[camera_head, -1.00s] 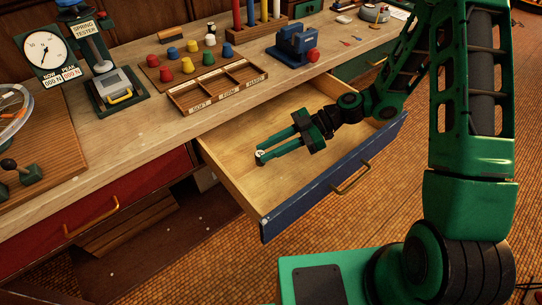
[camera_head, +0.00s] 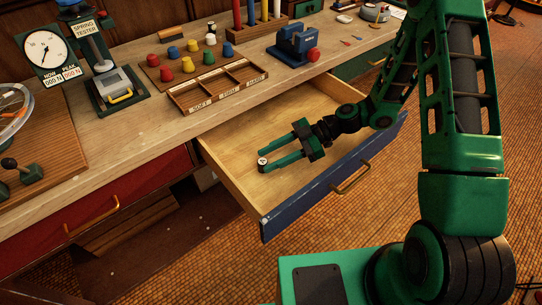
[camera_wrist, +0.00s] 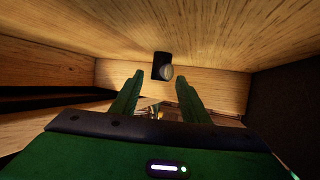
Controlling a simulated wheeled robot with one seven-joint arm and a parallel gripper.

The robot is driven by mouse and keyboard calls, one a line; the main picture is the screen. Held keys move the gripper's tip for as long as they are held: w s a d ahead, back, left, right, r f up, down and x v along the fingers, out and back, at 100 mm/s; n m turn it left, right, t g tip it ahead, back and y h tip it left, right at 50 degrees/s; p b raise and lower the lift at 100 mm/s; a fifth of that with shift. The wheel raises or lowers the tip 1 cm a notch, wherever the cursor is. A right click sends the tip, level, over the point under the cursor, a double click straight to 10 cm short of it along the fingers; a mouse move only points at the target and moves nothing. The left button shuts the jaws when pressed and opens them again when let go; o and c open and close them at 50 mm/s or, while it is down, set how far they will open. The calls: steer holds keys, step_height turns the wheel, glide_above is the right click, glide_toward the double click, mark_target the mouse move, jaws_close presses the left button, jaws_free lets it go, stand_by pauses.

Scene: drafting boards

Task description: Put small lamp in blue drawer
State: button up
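The small lamp (camera_head: 262,163), a small dark piece with a pale round face, appears to stand on the wooden floor of the open blue drawer (camera_head: 316,192). In the wrist view the lamp (camera_wrist: 161,66) shows just past and between the fingertips, with a gap to each finger. My gripper (camera_head: 272,154) is inside the drawer, low and pointing left. Its two green fingers are spread apart and it holds nothing. In the wrist view both fingers of my gripper (camera_wrist: 160,82) show, well apart.
A red drawer (camera_head: 110,205) is shut at the left. On the bench above stand a divided tray (camera_head: 218,86), a board of coloured knobs (camera_head: 183,66), a spring tester (camera_head: 105,75) and a blue vise (camera_head: 296,44). The drawer's side walls and front surround my gripper.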

steer(key=v, duration=1.2)
steer(key=shift+r, duration=0.1)
